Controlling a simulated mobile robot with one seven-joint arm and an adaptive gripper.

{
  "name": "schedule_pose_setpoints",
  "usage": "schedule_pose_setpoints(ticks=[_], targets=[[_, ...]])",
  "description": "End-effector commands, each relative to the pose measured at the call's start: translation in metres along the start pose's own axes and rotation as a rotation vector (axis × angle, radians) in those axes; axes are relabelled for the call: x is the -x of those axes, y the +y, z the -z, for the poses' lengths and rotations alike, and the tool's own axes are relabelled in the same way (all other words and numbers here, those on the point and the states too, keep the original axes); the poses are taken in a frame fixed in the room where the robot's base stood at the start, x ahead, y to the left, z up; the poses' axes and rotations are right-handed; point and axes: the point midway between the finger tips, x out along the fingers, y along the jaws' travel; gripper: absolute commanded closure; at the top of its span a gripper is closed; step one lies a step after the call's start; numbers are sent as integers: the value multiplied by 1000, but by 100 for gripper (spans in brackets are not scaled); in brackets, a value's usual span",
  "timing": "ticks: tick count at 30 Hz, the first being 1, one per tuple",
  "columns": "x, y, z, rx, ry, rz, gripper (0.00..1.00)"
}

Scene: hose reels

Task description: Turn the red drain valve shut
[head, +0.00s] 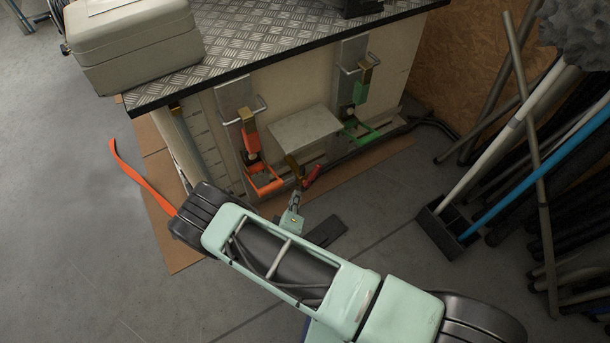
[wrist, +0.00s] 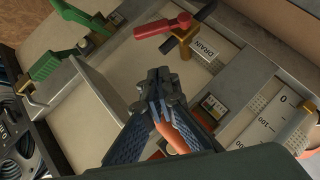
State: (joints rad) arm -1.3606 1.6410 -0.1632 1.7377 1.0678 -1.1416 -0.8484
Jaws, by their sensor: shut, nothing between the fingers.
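The red drain valve (wrist: 163,26) is near the top of the wrist view. Its red lever points left from a brass body (wrist: 186,42) on a dark pipe, beside a label reading DRAIN (wrist: 209,52). In the head view the red lever (head: 312,175) shows small, low on the front of the bench. My gripper (wrist: 160,80) is shut and empty. In the wrist view its fingertips are below the valve, apart from the lever. In the head view my gripper (head: 297,190) is just below the valve, partly hidden by my arm.
An orange-handled valve (head: 265,180) is left of the drain valve and a green-handled one (head: 358,130) right. A pale panel (head: 305,130) juts out between them. A scale (wrist: 283,120) is at right in the wrist view. Poles and pipes (head: 530,140) lean at the right.

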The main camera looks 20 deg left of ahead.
Motion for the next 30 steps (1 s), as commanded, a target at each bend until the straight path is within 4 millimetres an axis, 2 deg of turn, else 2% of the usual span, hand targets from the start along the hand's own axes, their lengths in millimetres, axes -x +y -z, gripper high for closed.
schedule_pose_setpoints(ticks=[4,7,21,24,30], targets=[[0,0,-2,18,-3,-20,100],[-10,0,-3,19,-4,-22,100],[-104,0,-5,18,-4,-20,100],[-114,1,-18,20,-4,-19,100],[-125,3,-28,18,-2,-19,100]])
